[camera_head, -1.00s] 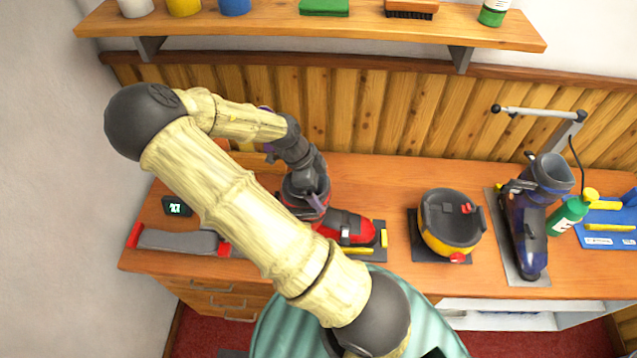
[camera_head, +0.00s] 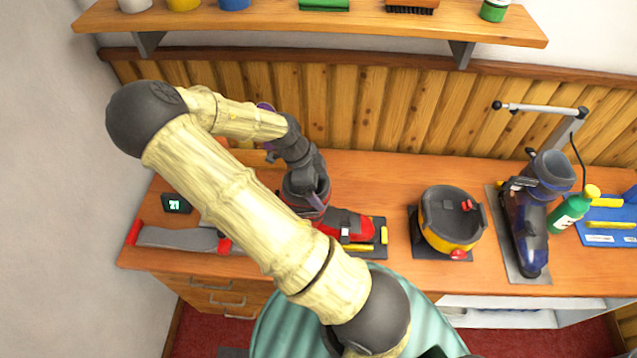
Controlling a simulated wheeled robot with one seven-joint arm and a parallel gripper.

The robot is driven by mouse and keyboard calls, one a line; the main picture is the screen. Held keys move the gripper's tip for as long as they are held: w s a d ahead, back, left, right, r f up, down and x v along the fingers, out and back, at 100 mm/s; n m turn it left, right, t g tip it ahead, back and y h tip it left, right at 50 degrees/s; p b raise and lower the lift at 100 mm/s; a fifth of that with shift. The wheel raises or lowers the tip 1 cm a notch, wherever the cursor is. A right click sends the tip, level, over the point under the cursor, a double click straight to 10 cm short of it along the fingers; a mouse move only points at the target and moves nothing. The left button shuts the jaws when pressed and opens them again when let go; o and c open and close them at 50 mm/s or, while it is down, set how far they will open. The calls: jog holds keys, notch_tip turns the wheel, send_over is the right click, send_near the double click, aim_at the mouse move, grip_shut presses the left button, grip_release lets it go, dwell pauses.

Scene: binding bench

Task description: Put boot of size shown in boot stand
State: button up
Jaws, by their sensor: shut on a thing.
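A red and black boot (camera_head: 348,229) stands at the middle left of the bench, its toe to the right, over a dark plate with yellow bars (camera_head: 383,236). My gripper (camera_head: 308,190) points down at the boot's upper part and is shut on it; my arm hides the grip and the heel. I cannot tell whether the sole touches the plate. A small black display (camera_head: 176,204) at the left shows green digits, perhaps 21 or 27. A dark blue boot (camera_head: 526,232) stands on a grey plate (camera_head: 500,205) at the right.
A yellow and black round item (camera_head: 450,222) sits on a dark mat between the boots. A grey bar with red ends (camera_head: 177,238) lies front left. A green bottle (camera_head: 568,212) and blue tray (camera_head: 610,238) are far right. A shelf (camera_head: 310,24) overhangs the back.

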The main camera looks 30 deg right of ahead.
jog(key=shift+f, duration=0.1)
jog(key=o, duration=1.7)
jog(key=b+v, duration=0.2)
jog(key=v, duration=1.5)
jog(key=shift+s+r+b, duration=0.1)
jog(key=shift+r+b, duration=0.2)
jog(key=shift+b, duration=0.05)
jog(key=shift+f, duration=0.1)
